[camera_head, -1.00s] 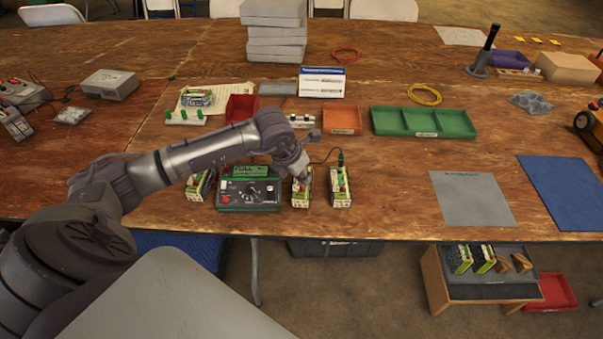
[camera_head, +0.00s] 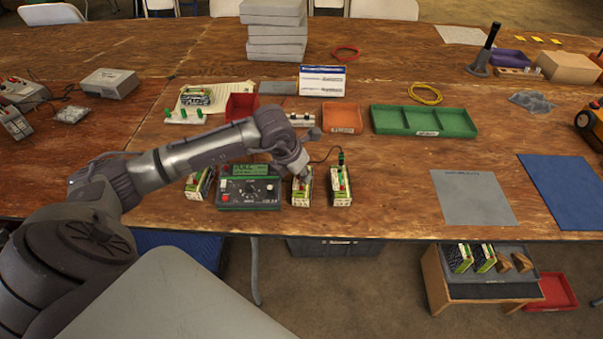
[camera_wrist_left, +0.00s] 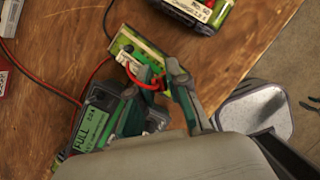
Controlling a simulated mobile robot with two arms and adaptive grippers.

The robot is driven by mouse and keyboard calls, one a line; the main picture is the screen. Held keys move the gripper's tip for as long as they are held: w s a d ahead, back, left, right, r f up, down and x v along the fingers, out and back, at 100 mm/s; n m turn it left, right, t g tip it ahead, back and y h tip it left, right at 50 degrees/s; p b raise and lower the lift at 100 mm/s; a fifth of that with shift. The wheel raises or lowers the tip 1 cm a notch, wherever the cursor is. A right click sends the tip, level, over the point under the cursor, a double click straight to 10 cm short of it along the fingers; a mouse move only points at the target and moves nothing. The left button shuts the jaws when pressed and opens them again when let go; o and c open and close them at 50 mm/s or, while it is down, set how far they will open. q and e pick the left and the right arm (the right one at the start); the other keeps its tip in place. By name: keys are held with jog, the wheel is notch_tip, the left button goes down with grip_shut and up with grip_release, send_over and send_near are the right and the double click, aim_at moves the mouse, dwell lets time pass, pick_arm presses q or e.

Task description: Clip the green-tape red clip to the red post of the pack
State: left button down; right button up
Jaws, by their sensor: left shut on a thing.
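In the left wrist view a red clip (camera_wrist_left: 148,82) with a red lead sits between the fingers of my left gripper (camera_wrist_left: 160,92), which is shut on it. Green shows beside the clip; whether it is the tape I cannot tell. The clip is at the end of a green-and-white pack (camera_wrist_left: 122,42); contact with the post is hidden. In the head view my left gripper (camera_head: 303,178) is over the middle pack (camera_head: 301,195), right of the charger (camera_head: 248,190). The charger's display reads FULL in the wrist view. My right gripper is not in view.
Another pack (camera_head: 340,190) stands close on the right, with a dark clip and lead (camera_head: 340,157) at its top. A pack (camera_head: 198,184) is left of the charger. Red (camera_head: 241,106), orange (camera_head: 342,118) and green (camera_head: 424,120) trays lie behind.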

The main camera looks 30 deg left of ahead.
pick_arm(q)
jog(key=shift+f+b, duration=0.2)
jog(key=shift+b, duration=0.4)
dwell(0.8)
dwell(0.3)
jog(key=c, duration=1.1)
grip_release()
jog(key=shift+o, duration=0.2)
jog(key=shift+o, duration=1)
jog(key=shift+r+p, duration=2.1)
jog(key=shift+r, duration=1.7)
